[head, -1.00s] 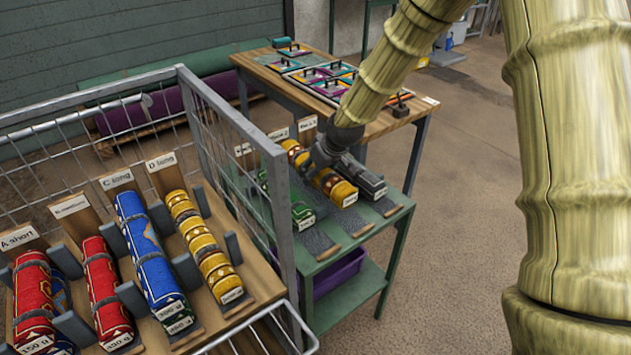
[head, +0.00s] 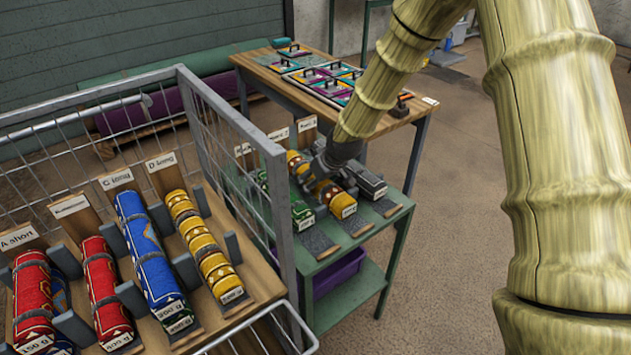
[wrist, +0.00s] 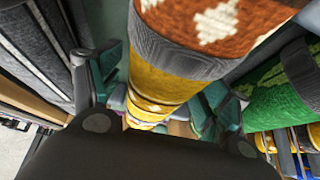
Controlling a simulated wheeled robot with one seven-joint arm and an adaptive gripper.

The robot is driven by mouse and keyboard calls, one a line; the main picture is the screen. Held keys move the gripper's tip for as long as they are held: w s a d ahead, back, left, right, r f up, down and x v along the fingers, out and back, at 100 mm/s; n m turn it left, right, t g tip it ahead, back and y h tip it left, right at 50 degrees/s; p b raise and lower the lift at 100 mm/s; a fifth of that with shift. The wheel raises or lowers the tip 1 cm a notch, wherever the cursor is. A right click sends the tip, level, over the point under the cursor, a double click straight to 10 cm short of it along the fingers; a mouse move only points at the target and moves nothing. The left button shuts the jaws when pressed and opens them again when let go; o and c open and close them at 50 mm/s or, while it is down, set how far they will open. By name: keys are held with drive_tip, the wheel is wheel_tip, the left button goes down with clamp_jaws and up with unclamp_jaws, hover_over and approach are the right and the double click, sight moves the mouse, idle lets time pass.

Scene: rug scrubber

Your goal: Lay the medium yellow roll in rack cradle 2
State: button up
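The medium yellow roll (head: 328,192), with a brown patterned band and a pale end label, lies lengthwise at the middle cradle of the green rack (head: 398,218), in line with the middle label card (head: 279,135). My gripper (head: 322,180) is over its middle, fingers pointing down. In the wrist view the roll (wrist: 160,82) runs between the two fingers, which sit close along both sides and appear shut on it. Whether the roll's underside touches the cradle is hidden.
A green roll (head: 302,212) lies left of the yellow one and a grey roll (head: 370,183) right of it, both close. A wire-sided cart (head: 276,200) holds red, blue and yellow rolls. A wooden table (head: 398,118) with tiles stands behind.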

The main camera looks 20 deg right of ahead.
drive_tip(key=v, duration=1.2)
drive_tip(key=shift+r, duration=0.1)
idle(1.6)
